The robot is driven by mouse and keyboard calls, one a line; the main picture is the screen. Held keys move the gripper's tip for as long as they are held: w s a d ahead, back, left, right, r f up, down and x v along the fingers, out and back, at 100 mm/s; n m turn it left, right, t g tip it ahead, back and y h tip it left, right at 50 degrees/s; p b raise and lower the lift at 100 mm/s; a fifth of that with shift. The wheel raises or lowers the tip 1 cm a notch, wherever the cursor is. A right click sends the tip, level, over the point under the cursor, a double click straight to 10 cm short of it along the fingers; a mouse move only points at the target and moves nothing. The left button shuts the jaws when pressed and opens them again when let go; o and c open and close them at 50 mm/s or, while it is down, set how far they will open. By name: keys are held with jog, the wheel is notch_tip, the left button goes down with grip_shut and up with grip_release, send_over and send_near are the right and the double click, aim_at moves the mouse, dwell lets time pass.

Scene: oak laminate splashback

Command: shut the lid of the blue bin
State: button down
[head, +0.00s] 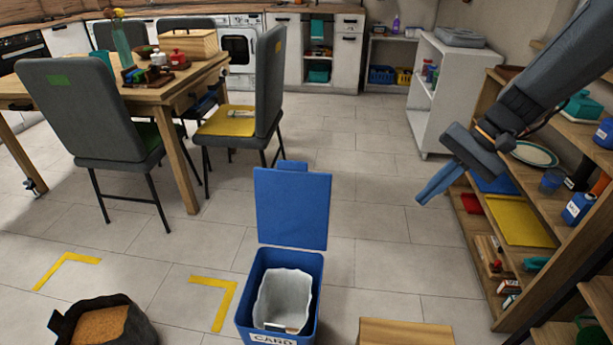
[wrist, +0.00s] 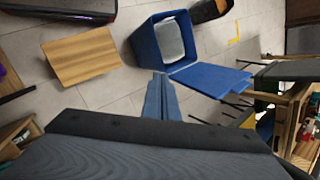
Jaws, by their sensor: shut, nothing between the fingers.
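The blue bin (head: 243,299) stands on the tiled floor at the bottom middle of the head view, with a pale liner inside and a label reading "CARD" on its front. Its blue lid (head: 292,208) stands open, raised at the far side of the bin. In the wrist view the bin (wrist: 146,45) and its open lid (wrist: 210,80) lie beyond my fingers. My gripper (head: 427,198) is shut and empty, with blue fingers, up and to the right of the bin, clear of the lid. The closed fingers also show in the wrist view (wrist: 160,85).
A wooden shelf unit (head: 561,237) with several items is close on the right. A wooden box or stool top (head: 404,333) is right of the bin. A dark sack (head: 146,317) is at left. A table (head: 150,95) and chairs (head: 83,110) stand behind; floor between is free.

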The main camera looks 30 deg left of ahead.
jog(key=w+a+f+n+g+y+b, duration=0.3)
jog(key=w+a+f+y+b, duration=0.35)
jog(key=a, duration=0.75)
jog(key=w+a+f+n+g+y+b, duration=0.35)
jog(key=w+a+b, duration=0.45)
jog(key=w+a, duration=0.45)
jog(key=s+a+r, duration=0.2)
jog(key=s+a, duration=0.6)
jog(key=s, duration=0.2)
jog(key=shift+m, duration=0.45)
jog(key=shift+s, duration=0.15)
